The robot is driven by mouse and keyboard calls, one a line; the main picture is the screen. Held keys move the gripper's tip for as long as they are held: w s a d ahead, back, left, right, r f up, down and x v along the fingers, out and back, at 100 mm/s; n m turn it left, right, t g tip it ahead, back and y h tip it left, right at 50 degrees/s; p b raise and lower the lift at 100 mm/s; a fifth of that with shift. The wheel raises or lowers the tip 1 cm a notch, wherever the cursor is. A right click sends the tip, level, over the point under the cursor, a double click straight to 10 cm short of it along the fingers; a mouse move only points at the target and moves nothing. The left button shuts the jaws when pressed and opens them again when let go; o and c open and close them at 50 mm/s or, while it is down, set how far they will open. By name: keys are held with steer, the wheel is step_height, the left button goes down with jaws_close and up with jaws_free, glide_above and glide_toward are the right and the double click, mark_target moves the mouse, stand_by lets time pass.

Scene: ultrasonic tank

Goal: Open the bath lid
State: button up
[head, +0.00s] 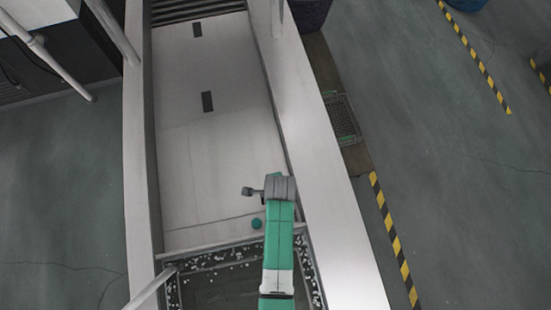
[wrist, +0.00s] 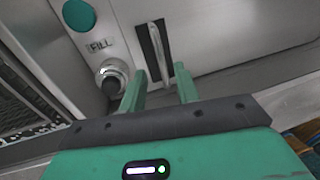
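The bath lid seems to be the pale metal top panel (head: 215,160) of the long tank in the head view. In the wrist view, a light bar handle (wrist: 160,52) stands over a dark recess in a grey metal panel (wrist: 215,40). My gripper (wrist: 160,70) is open, with two green fingers apart and nothing held. The handle's lower end shows between the fingertips in the picture; I cannot tell if they touch. In the head view my green arm reaches up from the bottom, and the fingers cannot be made out there.
A teal button (wrist: 78,15), a FILL label and a round metal knob (wrist: 112,78) sit left of the handle. The teal button (head: 256,223) also shows in the head view. A pale rail (head: 325,160) runs along the right.

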steer(key=shift+w+f, duration=0.3)
steer(key=shift+f, duration=0.65)
jaws_close()
steer(key=shift+w+a, duration=0.15)
